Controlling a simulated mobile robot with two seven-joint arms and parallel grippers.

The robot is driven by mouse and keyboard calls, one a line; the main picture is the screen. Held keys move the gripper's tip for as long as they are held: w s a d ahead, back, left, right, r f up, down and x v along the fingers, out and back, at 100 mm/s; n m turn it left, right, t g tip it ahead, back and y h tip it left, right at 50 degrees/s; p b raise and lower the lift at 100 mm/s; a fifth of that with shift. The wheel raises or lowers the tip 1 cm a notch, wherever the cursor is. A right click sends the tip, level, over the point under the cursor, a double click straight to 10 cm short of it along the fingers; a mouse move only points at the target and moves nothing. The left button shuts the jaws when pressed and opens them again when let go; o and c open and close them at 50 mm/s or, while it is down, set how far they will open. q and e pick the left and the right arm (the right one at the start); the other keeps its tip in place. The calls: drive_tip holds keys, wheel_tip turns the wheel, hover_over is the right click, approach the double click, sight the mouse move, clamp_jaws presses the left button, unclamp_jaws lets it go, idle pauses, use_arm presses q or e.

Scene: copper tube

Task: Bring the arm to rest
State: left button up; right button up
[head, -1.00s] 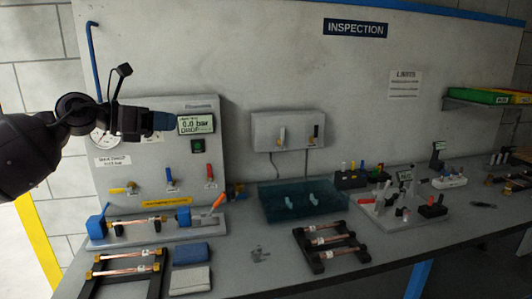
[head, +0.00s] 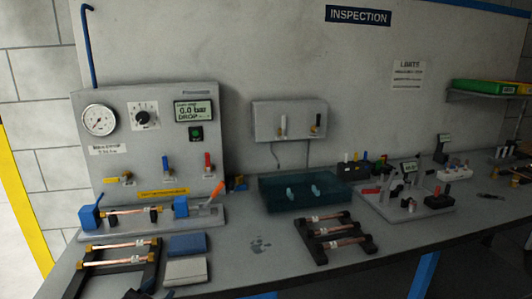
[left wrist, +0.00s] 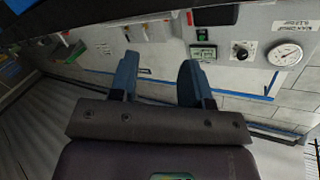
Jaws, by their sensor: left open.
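My left gripper (left wrist: 158,78) shows in the left wrist view with its two blue fingers apart and nothing between them. In the head view only a small dark part of it (head: 136,294) shows at the bottom edge, in front of the left tube rack. The wrist view shows the test panel upside down beyond the fingers, with clear space between. My right gripper is in neither view.
The test panel (head: 150,150) with gauge and valves stands at the back left. A blue-ended fixture holds a copper tube (head: 140,211) before it. Tube racks (head: 335,236), cloths (head: 187,244) and a teal tray (head: 305,200) lie on the bench.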

use_arm(q)
drive_tip(key=s+a+f+n+g+y+b, duration=0.2)
drive_tip(key=s+f+n+g, duration=0.3)
drive_tip(key=s+f, duration=1.7)
drive_tip(key=shift+s+a+n+y+b, duration=0.35)
drive_tip(key=shift+s+a+n+y, duration=0.3)
drive_tip(key=shift+s+n, duration=0.2)
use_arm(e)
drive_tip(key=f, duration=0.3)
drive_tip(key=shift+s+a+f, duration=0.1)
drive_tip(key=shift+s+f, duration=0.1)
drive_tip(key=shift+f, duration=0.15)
use_arm(q)
drive_tip(key=shift+d, duration=0.1)
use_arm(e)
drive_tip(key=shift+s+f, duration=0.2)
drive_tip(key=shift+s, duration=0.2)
